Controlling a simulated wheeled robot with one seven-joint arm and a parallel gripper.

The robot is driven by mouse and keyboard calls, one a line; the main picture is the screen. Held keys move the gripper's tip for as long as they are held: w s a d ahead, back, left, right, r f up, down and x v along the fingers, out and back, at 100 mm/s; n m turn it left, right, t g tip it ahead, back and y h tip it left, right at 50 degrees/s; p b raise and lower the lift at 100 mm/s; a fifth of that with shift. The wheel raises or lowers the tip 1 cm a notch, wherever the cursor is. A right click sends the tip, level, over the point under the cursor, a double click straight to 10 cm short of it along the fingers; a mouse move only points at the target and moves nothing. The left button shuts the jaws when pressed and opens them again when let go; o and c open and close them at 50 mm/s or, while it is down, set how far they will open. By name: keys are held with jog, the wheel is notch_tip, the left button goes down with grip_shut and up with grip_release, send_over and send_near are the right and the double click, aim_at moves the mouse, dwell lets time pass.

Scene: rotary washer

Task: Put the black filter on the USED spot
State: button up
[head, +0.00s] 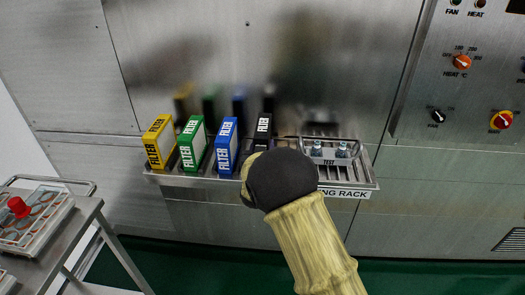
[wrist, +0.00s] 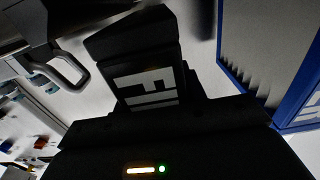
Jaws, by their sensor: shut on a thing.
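The black filter (head: 263,130) stands upright in the rack row, right of the blue filter, with its lower part hidden by my arm. In the wrist view the black filter (wrist: 145,62) fills the middle, its white lettering facing the camera. My gripper (wrist: 155,97) is shut on the black filter; its fingers are dark against it and hard to make out. In the head view my dark wrist and yellow-sleeved forearm hide the gripper. I see no spot marked USED in either view.
The rack (head: 348,193), lettered "NG RACK" where visible, also holds a yellow filter (head: 159,142), a green filter (head: 193,145) and a blue filter (head: 226,146). A TEST fixture (head: 329,152) sits right of my wrist. A trolley (head: 88,212) with a red-knobbed tray stands left.

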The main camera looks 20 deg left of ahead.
jog(key=shift+f, duration=0.95)
jog(key=o, duration=1.1)
jog(key=b+v, duration=0.1)
jog(key=v, duration=1.1)
jog(key=shift+b, duration=0.3)
